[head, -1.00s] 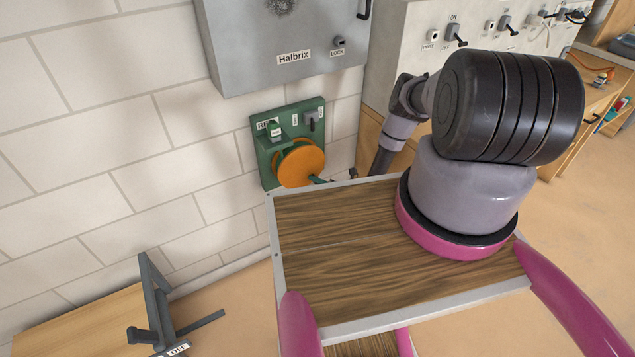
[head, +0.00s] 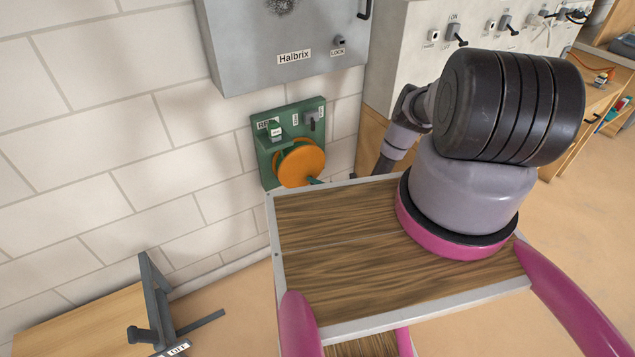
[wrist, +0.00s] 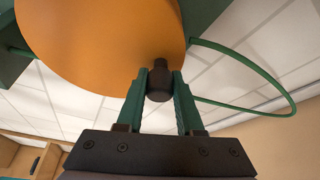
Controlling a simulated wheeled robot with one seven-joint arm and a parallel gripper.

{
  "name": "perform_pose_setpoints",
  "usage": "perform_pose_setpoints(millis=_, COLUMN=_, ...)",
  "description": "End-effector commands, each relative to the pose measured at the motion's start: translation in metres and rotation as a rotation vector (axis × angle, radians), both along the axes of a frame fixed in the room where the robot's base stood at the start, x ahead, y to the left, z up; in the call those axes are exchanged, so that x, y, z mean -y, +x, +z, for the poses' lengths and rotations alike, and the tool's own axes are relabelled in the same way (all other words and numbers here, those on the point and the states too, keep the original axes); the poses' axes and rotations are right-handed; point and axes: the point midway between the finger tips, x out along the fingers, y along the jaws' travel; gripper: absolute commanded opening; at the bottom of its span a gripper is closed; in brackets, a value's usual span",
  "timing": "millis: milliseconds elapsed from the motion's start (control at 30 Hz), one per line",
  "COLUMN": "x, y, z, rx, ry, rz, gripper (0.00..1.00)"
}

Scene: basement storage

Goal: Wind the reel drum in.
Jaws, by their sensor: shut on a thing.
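The reel drum (head: 300,166) is an orange disc on a green wall panel (head: 263,172) under the grey Halbrix cabinet. In the wrist view the drum (wrist: 95,40) fills the upper left, close to my gripper. A dark crank knob (wrist: 160,82) stands out from the drum near its lower right edge. My gripper (wrist: 161,86) has its two green fingers shut on this knob, one on each side. In the head view my wooden-topped body hides most of the gripper and the knob.
A thin green cable loop (wrist: 291,98) curves out at the right of the wrist view. The panel also carries a small labelled box (head: 275,131) and a switch (head: 311,123). The Halbrix cabinet (head: 285,60) hangs above. A bench with a grey bracket (head: 158,300) stands lower left.

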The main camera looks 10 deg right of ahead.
Motion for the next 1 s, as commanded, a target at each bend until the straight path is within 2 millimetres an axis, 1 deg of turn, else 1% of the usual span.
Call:
perform_pose_setpoints(millis=100, x=-0.008, y=-0.003, z=-0.005, rx=-0.038, ry=0.117, rz=0.000, gripper=0.00)
perform_pose_setpoints(millis=200, x=-0.012, y=-0.004, z=-0.005, rx=-0.057, ry=0.177, rz=0.001, gripper=0.00)
perform_pose_setpoints(millis=567, x=-0.012, y=-0.004, z=-0.005, rx=-0.066, ry=0.201, rz=-0.001, gripper=0.00)
perform_pose_setpoints(millis=600, x=-0.012, y=-0.004, z=-0.005, rx=-0.066, ry=0.201, rz=-0.001, gripper=0.51)
perform_pose_setpoints(millis=633, x=-0.012, y=-0.004, z=-0.005, rx=-0.066, ry=0.201, rz=0.000, gripper=0.62)
perform_pose_setpoints(millis=667, x=-0.012, y=-0.004, z=-0.005, rx=-0.066, ry=0.201, rz=0.000, gripper=0.66)
perform_pose_setpoints(millis=1000, x=-0.011, y=-0.006, z=-0.005, rx=-0.066, ry=0.201, rz=0.000, gripper=0.66)
